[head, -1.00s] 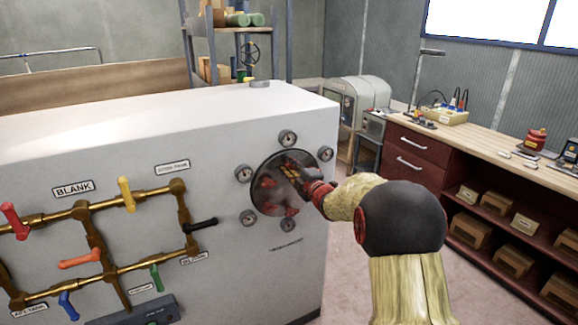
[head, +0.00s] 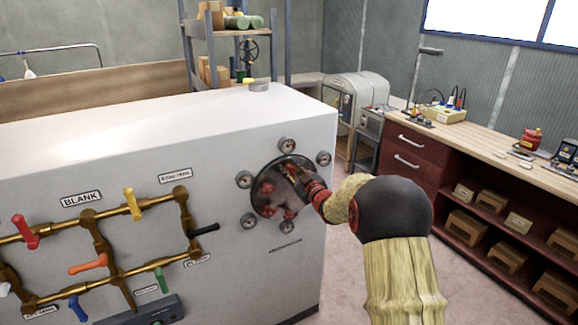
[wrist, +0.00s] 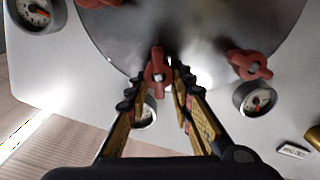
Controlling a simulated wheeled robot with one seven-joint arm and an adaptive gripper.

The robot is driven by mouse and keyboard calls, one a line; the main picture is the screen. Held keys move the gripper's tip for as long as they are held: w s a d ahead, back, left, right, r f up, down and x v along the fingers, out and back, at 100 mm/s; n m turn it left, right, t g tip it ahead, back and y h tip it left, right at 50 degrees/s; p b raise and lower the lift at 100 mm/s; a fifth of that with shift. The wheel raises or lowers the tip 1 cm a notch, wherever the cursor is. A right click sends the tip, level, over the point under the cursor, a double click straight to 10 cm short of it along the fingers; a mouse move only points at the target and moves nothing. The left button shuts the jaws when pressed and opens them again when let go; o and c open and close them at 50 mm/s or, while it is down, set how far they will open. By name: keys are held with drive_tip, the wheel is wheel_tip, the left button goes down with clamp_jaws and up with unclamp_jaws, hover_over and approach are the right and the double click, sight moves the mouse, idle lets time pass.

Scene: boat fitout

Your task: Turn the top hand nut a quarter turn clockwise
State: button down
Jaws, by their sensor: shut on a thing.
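The top hand nut (wrist: 157,63) is red with two wings and sits near the rim of the round grey plate (wrist: 200,32). In the wrist view my gripper (wrist: 158,78) has its two fingers closed on either side of this nut, whose wings run nearly along the finger direction. In the head view my gripper (head: 294,169) reaches the upper part of the plate (head: 263,204), and its fingers mostly hide the nut. Another red hand nut (wrist: 249,64) is to the right in the wrist view, and part of one (wrist: 100,2) shows at the top left.
Gauges surround the plate, one (head: 288,145) just above my gripper and one (wrist: 254,98) near the right nut. Brass pipes with coloured lever handles (head: 132,203) run left of the plate. A workbench (head: 480,140) stands to the right; floor between is clear.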

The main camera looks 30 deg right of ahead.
drive_tip(key=m, duration=0.1)
drive_tip(key=m+p, duration=0.2)
drive_tip(key=m, duration=0.1)
drive_tip(key=shift+d+r, duration=0.3)
drive_tip(key=shift+d, duration=0.05)
drive_tip(key=shift+d+f+m+p, duration=0.1)
drive_tip(key=shift+m+p, duration=0.5)
drive_tip(key=shift+m, duration=0.2)
drive_tip(key=c, duration=1.6)
unclamp_jaws()
drive_tip(key=shift+f, duration=0.1)
drive_tip(key=s, duration=1.2)
drive_tip(key=shift+d, duration=0.2)
